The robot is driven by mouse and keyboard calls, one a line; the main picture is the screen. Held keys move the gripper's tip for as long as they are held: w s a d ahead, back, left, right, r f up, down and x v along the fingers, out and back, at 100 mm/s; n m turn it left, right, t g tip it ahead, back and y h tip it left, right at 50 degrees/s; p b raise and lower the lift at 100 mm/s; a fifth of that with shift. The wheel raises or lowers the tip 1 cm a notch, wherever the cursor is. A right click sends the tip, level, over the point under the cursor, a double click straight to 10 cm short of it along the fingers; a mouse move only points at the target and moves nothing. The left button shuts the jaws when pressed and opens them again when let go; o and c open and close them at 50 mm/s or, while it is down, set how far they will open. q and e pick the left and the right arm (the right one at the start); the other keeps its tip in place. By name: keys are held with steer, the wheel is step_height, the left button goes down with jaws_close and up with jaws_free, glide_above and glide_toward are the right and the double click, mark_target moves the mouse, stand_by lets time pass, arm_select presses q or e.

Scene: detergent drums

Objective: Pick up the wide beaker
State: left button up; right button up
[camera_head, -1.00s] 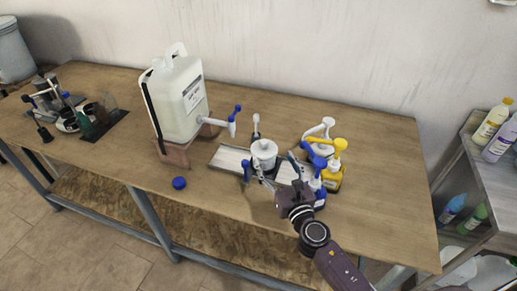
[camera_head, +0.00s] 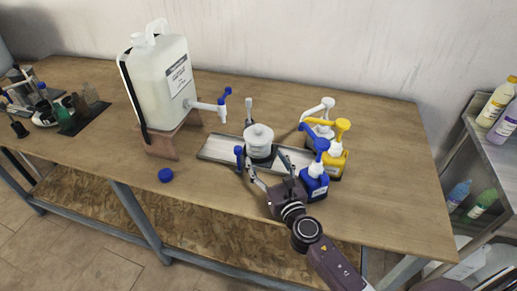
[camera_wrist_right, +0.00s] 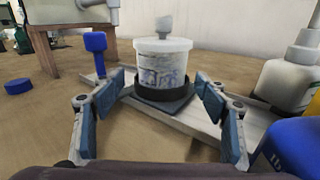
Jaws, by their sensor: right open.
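The wide beaker, a squat white cup with blue markings (camera_head: 259,142), stands upright on a dark round base on the long tray. It also shows in the right wrist view (camera_wrist_right: 160,62), where something pale and knob-like rises above its rim. My right gripper (camera_head: 266,164) is open at the front side of the beaker. In the right wrist view my right gripper (camera_wrist_right: 157,97) has one finger to the left and one to the right of the beaker's base, with gaps to both. I cannot tell how far the fingers reach around it. My left gripper is not in view.
A blue pump bottle (camera_head: 314,184) stands close to the right of my gripper, with a yellow one (camera_head: 335,163) behind. A large white canister (camera_head: 165,88) on a wooden stand is left of the tray (camera_head: 215,150). A blue cap (camera_head: 166,175) lies near the front edge.

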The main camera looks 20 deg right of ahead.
mark_target(259, 126)
steer(key=w, duration=0.7)
steer(key=shift+w+f, duration=0.1)
steer(key=shift+w, duration=0.1)
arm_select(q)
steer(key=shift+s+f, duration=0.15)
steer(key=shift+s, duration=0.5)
arm_select(e)
steer(key=c, duration=1.1)
steer(key=shift+r, duration=0.2)
steer(key=shift+r+p, duration=0.45)
step_height(259, 126, up, 8)
steer(key=p, duration=0.6)
steer(key=shift+r+p, duration=0.2)
steer(key=shift+p, duration=0.2)
arm_select(q)
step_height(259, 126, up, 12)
steer(key=p, duration=0.4)
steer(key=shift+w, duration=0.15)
arm_select(e)
steer(key=shift+r, duration=5.25)
